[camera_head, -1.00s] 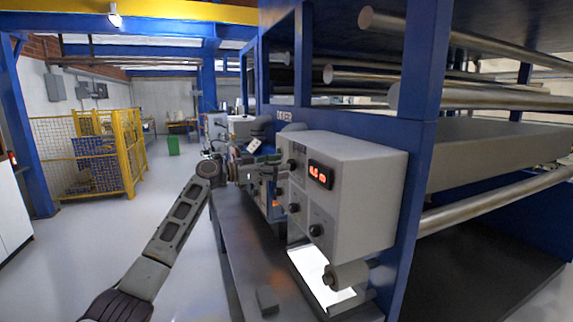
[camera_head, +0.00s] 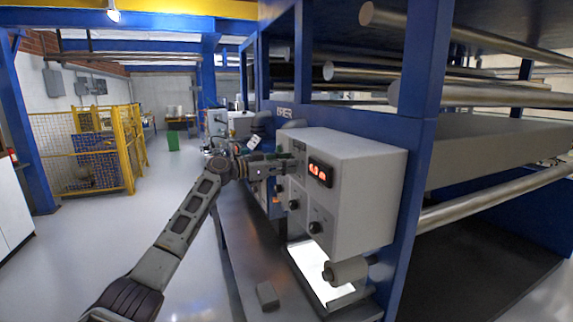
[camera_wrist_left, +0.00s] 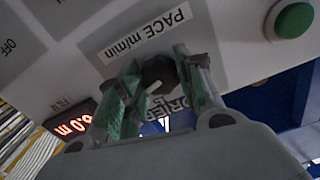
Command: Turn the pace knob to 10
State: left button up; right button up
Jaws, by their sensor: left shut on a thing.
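The pace knob (camera_wrist_left: 157,74) is dark and round with a pale pointer mark, below the "PACE m/min" label (camera_wrist_left: 145,34) in the left wrist view. My left gripper (camera_wrist_left: 162,70) has one finger on each side of the knob and is shut on it. In the head view, my left gripper (camera_head: 287,162) reaches the upper left of the grey control box (camera_head: 362,185) and hides the knob there. The lit display (camera_head: 320,173) shows orange digits too blurred to read surely. In the wrist view, the display (camera_wrist_left: 78,128) seems to read 6.0 m, partly behind a finger. My right gripper is out of view.
Two more black knobs sit lower on the box: a middle one (camera_head: 293,204) and a lower one (camera_head: 315,227). A green button (camera_wrist_left: 293,20) is near the gripper in the wrist view. A blue frame post (camera_head: 415,170) stands right of the box. The floor at left is clear.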

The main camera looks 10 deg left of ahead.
pick_arm(q)
jog(key=shift+c, duration=0.7)
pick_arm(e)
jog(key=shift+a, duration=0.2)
